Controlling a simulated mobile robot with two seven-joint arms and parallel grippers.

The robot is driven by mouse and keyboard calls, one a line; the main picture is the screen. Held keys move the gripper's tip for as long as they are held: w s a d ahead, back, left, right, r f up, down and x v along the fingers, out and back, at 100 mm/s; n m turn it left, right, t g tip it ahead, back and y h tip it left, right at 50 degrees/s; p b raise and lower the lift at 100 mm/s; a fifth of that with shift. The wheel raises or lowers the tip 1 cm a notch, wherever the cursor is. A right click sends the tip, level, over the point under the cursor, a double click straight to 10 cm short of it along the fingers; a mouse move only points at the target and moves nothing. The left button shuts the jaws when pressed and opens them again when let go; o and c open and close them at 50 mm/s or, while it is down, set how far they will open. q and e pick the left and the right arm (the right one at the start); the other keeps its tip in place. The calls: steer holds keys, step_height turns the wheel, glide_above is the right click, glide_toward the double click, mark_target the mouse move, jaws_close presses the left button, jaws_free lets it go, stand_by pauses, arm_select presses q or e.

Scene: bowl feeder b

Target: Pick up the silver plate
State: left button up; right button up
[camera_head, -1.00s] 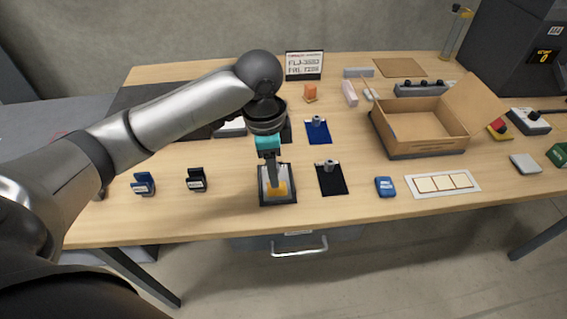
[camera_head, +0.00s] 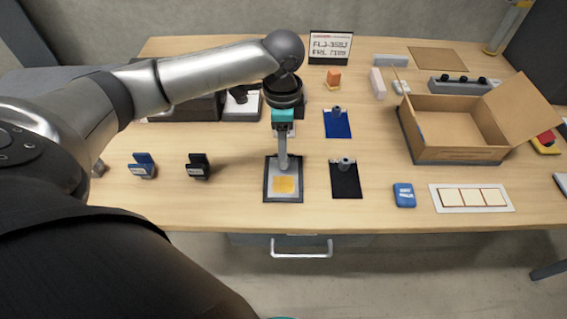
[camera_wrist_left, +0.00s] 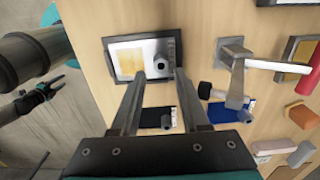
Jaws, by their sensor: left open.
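The silver plate (camera_head: 291,168) lies flat in a dark-rimmed tray near the table's front edge, with a yellow-orange square on its front part. In the left wrist view the plate (camera_wrist_left: 122,62) shows the yellow square and a grey knob (camera_wrist_left: 158,63) at one end. My left gripper (camera_head: 283,166) points down over the rear part of the plate. In the left wrist view its fingers (camera_wrist_left: 159,75) are apart, with the knob showing between and just beyond the tips; contact cannot be told. Dark and teal parts, probably my right arm, show at that view's left, too unclear to read its jaws.
Right of the plate lie a black plate (camera_head: 345,183) with a knob, a blue box (camera_head: 404,195) and a white strip (camera_head: 445,198) with square tiles. A blue plate (camera_head: 337,127) lies behind. Two small holders (camera_head: 198,168) (camera_head: 143,167) stand left. An open carton (camera_head: 454,148) stands right.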

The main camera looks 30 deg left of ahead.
mark_target(283, 173)
arm_select(q)
steer(key=shift+f, duration=0.6)
step_height(283, 173, down, 4)
steer(key=shift+w+f+b, duration=0.1)
steer(key=shift+b, duration=0.85)
jaws_close()
arm_select(e)
steer(key=shift+w+a+f, duration=0.1)
steer(key=shift+w+f, duration=0.2)
steer(key=shift+f, duration=0.6)
